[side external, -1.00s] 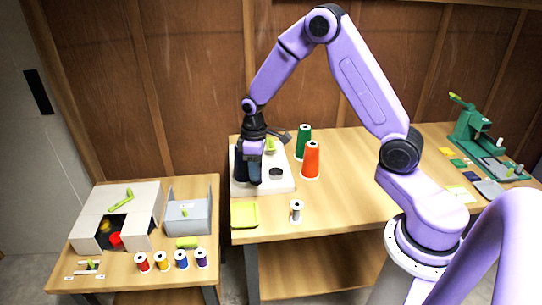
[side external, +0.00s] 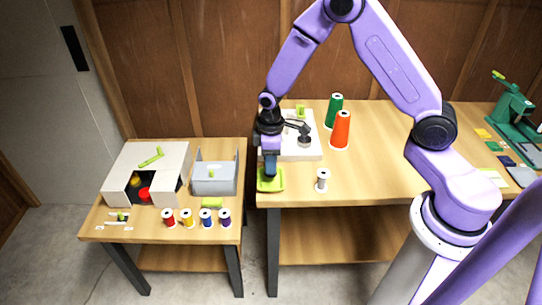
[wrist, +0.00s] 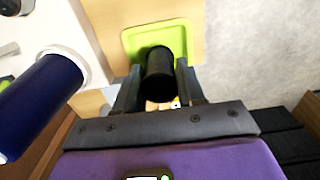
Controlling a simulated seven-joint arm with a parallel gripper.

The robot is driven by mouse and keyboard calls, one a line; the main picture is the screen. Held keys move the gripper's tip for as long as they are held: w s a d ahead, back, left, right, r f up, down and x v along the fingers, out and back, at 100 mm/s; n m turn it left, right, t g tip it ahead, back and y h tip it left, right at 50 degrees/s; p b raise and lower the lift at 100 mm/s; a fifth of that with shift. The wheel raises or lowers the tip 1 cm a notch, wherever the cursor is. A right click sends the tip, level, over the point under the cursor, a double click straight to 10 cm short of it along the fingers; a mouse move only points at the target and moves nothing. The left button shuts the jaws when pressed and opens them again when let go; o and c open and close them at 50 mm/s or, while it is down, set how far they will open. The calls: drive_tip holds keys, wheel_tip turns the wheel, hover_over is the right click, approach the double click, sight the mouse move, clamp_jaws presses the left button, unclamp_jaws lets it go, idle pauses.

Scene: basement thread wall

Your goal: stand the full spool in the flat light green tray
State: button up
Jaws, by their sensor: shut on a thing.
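My gripper (side external: 270,172) points down over the flat light green tray (side external: 278,185) at the front left corner of the workbench. It is shut on a dark cylinder, apparently the full spool, which shows black between the fingers in the wrist view (wrist: 158,72). The tray (wrist: 133,37) lies right behind the spool in that view. The spool looks roughly upright and over the tray. I cannot tell whether its bottom touches the tray floor. In the side external view the fingers mostly hide the spool.
A large dark blue spool (wrist: 38,108) with white ends stands close beside my gripper. The white winder base (side external: 300,151) lies behind. A grey-white spool (side external: 322,180) stands right of the tray; green (side external: 334,110) and orange (side external: 341,130) cones stand farther back. Bench edge is close.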

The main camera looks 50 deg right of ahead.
drive_tip(key=shift+f, duration=0.1)
idle(0.3)
drive_tip(key=shift+f, duration=1.6)
drive_tip(key=o, duration=0.9)
drive_tip(key=shift+r, duration=3.5)
